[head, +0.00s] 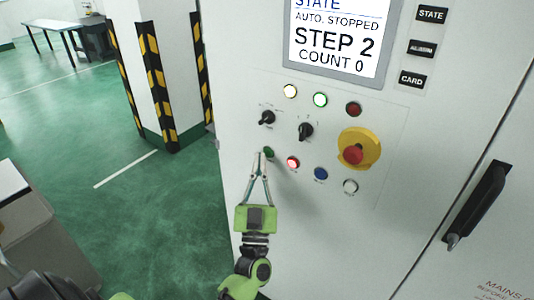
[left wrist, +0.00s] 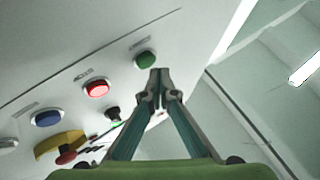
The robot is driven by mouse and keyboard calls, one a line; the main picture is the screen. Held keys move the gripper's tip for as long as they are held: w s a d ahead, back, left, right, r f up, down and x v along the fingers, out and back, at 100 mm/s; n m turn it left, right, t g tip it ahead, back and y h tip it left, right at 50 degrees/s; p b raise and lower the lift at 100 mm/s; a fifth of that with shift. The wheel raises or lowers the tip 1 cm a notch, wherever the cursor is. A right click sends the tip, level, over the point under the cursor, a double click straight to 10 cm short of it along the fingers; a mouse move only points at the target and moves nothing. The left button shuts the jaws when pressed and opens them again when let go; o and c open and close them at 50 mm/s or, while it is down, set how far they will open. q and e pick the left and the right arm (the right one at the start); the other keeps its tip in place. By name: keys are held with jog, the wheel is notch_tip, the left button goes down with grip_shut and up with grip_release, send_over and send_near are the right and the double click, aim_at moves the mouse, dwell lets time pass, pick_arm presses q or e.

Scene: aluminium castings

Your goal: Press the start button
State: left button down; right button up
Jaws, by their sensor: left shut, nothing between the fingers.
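The green button (head: 268,152) is the leftmost of the lower row on the white cabinet's control panel; no readable label marks it as start. It also shows in the left wrist view (left wrist: 145,60), unlit. My left gripper (head: 258,156) is shut and empty, its fingertips together just beside the green button. In the left wrist view the fingertips (left wrist: 159,73) are close to the button's edge; I cannot tell whether they touch. The screen (head: 338,38) reads "AUTO. STOPPED", "STEP 2", "COUNT 0". My right gripper is not in view.
Near the green button are a lit red button (head: 293,163), a blue button (head: 321,174), a white button (head: 350,187), two black selector knobs (head: 267,118) and a red emergency stop (head: 353,155) on yellow. A black door handle (head: 478,204) sticks out at right. Striped pillars stand at left.

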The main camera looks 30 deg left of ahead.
pick_arm(q)
jog(key=shift+w, duration=0.4)
jog(key=shift+w, duration=0.4)
dwell(0.5)
jog(key=shift+s, duration=0.15)
dwell(0.3)
jog(key=shift+s+p, duration=0.3)
jog(key=shift+s, duration=0.4)
jog(key=s, duration=0.1)
jog(key=s+p, duration=0.1)
jog(key=s, duration=0.3)
jog(key=shift+a+p, duration=0.25)
jog(key=shift+p, duration=0.15)
dwell(0.4)
